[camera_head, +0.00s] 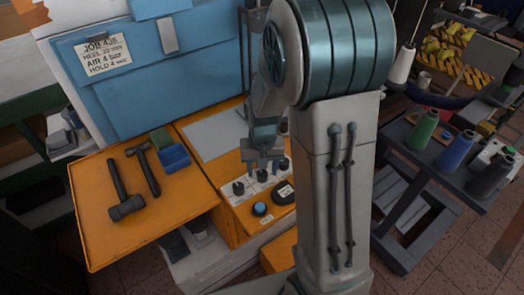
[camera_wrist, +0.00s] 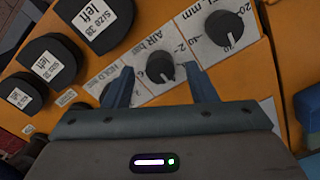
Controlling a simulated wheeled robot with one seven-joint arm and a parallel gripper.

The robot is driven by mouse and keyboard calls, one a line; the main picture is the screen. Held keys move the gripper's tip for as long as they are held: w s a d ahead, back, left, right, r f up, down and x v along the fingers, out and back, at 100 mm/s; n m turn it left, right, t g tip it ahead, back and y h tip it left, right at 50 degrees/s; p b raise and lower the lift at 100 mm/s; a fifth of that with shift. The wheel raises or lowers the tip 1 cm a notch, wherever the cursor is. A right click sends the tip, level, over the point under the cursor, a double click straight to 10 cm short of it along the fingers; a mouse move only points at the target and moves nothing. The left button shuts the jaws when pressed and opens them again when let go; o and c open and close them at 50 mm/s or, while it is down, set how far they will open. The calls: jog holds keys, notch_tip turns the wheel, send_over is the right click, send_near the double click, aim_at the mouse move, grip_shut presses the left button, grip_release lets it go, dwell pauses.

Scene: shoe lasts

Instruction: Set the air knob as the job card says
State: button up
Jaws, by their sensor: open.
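The job card (camera_head: 103,55) on the blue cabinet reads "JOB 438", a heel line in mm, "AIR 4 bar" and a hold line with 4. The AIR knob (camera_wrist: 160,66) is black and round, on a white scale strip marked "AIR bar". A light mark shows near its lower edge; I cannot read its setting for certain. My gripper (camera_wrist: 160,82) is open, with one finger on each side of the AIR knob and a gap to it. In the head view my gripper (camera_head: 263,160) is above the knob row; I cannot tell its height.
The mm knob (camera_wrist: 224,30) is right of the AIR knob; the hold dial is partly hidden by my left finger. A blue button (camera_head: 260,208) and hammer (camera_head: 122,190) show in the head view.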

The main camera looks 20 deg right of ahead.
aim_at(262, 174)
notch_tip(262, 174, up, 12)
jog(key=shift+r, duration=0.25)
jog(key=shift+s, duration=0.1)
dwell(0.4)
